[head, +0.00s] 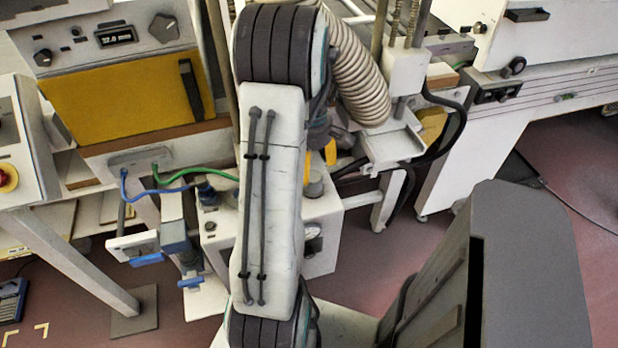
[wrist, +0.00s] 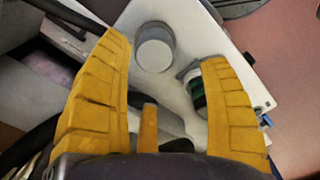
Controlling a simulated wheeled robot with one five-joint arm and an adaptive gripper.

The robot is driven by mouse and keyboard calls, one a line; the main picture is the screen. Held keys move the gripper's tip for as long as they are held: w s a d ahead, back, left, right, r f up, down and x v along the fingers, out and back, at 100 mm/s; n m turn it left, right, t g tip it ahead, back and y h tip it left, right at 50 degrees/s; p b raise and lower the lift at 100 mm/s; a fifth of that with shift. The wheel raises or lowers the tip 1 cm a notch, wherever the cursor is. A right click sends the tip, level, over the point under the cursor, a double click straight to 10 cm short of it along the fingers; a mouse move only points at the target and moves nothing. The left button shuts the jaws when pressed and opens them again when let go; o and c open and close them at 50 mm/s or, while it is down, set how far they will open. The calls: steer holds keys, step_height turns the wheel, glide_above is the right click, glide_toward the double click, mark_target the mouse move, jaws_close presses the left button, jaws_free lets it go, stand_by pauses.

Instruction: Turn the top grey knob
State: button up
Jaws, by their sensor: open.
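A round grey knob (wrist: 154,47) stands on the white top of a box (wrist: 225,60) in the wrist view. In the head view the knob (head: 314,185) shows just right of my arm, partly covered by it. My gripper (wrist: 165,53) is open, with one yellow finger on each side of the picture. The knob lies between the fingertips in the picture, nearer the left one. Nothing is held, and I see no clear contact. In the head view only a little yellow of the gripper (head: 330,152) shows beside my arm.
A ribbed hose (head: 358,75) and a black cable (head: 455,125) are close to the right. A yellow-fronted unit (head: 115,100) stands left.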

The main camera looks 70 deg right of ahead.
steer(key=n, duration=0.6)
steer(key=shift+d, duration=0.1)
steer(key=shift+f, duration=3.7)
steer(key=c, duration=1.1)
steer(key=shift+c, duration=0.2)
